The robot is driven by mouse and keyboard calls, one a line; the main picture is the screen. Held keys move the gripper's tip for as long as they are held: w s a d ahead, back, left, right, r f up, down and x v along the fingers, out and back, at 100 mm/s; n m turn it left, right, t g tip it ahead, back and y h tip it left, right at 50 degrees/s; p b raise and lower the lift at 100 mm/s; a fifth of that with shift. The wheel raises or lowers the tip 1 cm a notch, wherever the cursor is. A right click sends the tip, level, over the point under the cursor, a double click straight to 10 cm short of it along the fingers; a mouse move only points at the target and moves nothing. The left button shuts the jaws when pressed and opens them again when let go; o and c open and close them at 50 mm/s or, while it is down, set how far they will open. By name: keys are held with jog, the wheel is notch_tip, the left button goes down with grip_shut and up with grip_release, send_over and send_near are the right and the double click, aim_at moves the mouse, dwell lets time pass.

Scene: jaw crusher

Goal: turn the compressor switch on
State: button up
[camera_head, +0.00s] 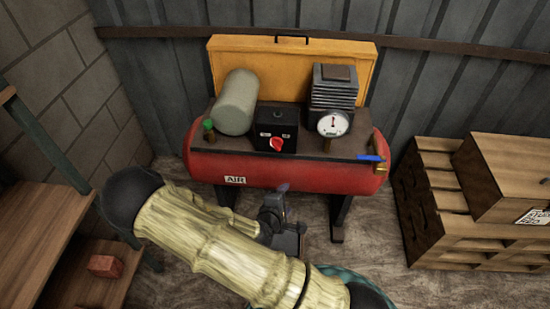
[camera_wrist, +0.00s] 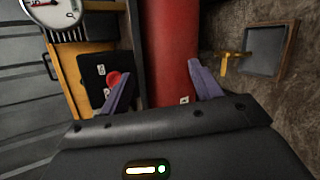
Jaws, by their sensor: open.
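The compressor has a red tank (camera_head: 300,172) marked AIR, with a black switch box (camera_head: 276,125) on its top deck. A red rotary knob (camera_head: 276,144) sits on the front of the box. In the wrist view the scene is turned sideways: the switch box (camera_wrist: 93,75) and its red knob (camera_wrist: 113,78) show at left, with the knob partly behind one finger. My gripper (camera_head: 284,187) is in front of the tank, below the switch box, and appears apart from the knob. In the wrist view its fingers (camera_wrist: 162,85) are spread wide with nothing between them.
A round gauge (camera_head: 333,124) stands right of the switch box, and a blue-handled valve (camera_head: 370,158) at the tank's right end. A grey cylinder (camera_head: 236,102) lies left. Wooden crates (camera_head: 440,205) stand at right. A shelf (camera_head: 40,200) holding a red block (camera_head: 105,265) stands at left.

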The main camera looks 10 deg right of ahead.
aim_at(276, 148)
jog(key=a+n+t+b, duration=0.1)
jog(key=n+t, duration=0.1)
jog(key=n, duration=0.1)
jog(key=w+a+r+n+t+y+b, duration=0.1)
jog(key=a+n+t, duration=0.1)
jog(key=n+t, duration=0.1)
jog(key=w+a+n+t+b, duration=0.1)
jog(key=n+t, duration=0.1)
jog(key=n, duration=0.1)
jog(key=shift+w+a+r+y, duration=0.15)
jog(key=shift+w+r+y, duration=0.15)
jog(key=shift+r, duration=0.1)
jog(key=shift+w, duration=0.1)
jog(key=x, duration=1.7)
jog(key=shift+w+r, duration=0.15)
jog(key=shift+a, duration=0.2)
jog(key=c, duration=0.6)
jog(key=shift+d, duration=0.15)
jog(key=c, duration=0.4)
